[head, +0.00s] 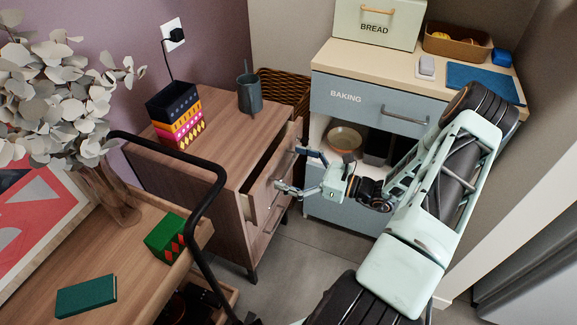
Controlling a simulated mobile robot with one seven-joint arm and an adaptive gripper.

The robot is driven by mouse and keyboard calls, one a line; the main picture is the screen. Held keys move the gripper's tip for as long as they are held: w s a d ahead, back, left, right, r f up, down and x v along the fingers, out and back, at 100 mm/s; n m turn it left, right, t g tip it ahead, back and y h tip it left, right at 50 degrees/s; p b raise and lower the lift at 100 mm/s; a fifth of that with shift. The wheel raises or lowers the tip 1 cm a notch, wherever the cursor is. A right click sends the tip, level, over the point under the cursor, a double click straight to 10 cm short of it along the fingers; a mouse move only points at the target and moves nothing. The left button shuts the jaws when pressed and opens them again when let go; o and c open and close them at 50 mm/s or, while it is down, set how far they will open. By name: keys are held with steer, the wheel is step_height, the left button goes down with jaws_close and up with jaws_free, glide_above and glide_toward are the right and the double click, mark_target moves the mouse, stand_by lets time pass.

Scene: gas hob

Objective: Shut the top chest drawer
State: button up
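The wooden chest (198,172) stands left of centre. Its top drawer (292,139) is pulled out, with a dark gap showing between its front and the chest body. A grey handle runs along the drawer front. My gripper (287,171) is open, its two fingers spread apart, pointing left at the drawer front from the right. The fingertips are close to the front and its handle; I cannot tell whether they touch. A lower drawer (268,232) sits below the top one.
A patterned box (178,118) and a grey cup (249,92) stand on the chest. A wicker basket (286,90) is behind it. The blue baking cabinet (362,101) stands right, with an open shelf holding a bowl (345,139). A black rail (208,205) crosses the front left.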

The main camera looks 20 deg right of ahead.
mark_target(279, 162)
steer(key=c, duration=1.3)
steer(key=shift+x, duration=2.25)
steer(key=shift+w+d+r, duration=0.1)
steer(key=o, duration=1.4)
steer(key=v, duration=1.1)
steer(key=shift+s+d, duration=0.2)
steer(key=shift+s, duration=0.15)
